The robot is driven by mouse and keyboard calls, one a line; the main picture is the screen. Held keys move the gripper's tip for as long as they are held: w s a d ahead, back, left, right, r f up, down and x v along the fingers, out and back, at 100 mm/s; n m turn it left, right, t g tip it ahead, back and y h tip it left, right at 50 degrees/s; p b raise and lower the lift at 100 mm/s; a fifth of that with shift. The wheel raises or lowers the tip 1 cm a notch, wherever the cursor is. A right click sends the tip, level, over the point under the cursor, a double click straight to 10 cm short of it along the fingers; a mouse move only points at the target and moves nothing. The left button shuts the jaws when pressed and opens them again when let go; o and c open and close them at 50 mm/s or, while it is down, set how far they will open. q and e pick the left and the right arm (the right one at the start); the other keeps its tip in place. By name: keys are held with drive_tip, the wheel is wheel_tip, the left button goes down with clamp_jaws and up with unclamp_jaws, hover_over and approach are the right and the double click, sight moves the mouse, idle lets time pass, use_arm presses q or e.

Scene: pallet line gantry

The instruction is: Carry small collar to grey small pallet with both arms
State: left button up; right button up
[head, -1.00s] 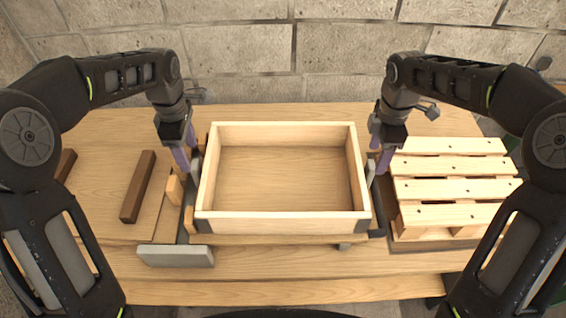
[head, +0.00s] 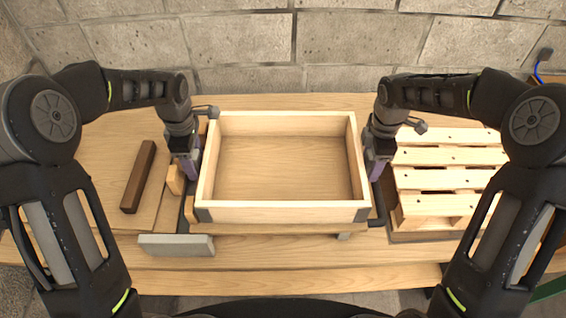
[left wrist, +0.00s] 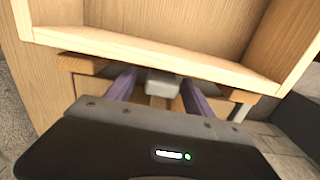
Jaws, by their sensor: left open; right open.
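The small collar (head: 283,211), a pale wooden rectangular frame with dark corner pieces at the front, sits in the middle of the table. My left gripper (head: 190,170) is open close beside the collar's left wall. In the left wrist view its purple fingers (left wrist: 158,92) stand apart on either side of a small grey block; I cannot tell if they touch it. My right gripper (head: 375,173) is open beside the right wall, its tips partly hidden. The small pallet (head: 450,157) at the right looks pale wood, not grey.
The collar rests on a low wooden support with dark edges. A grey block (head: 176,246) lies front left, and a dark brown bar (head: 138,177) lies on the table (head: 105,150) at the left. A stone wall (head: 240,40) stands behind.

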use_arm(q)
drive_tip(key=shift+f, duration=0.15)
use_arm(e)
drive_tip(key=shift+f, duration=0.1)
use_arm(q)
drive_tip(key=shift+c, duration=0.3)
use_arm(e)
drive_tip(key=shift+c, duration=0.3)
use_arm(q)
clamp_jaws()
use_arm(e)
clamp_jaws()
idle(0.4)
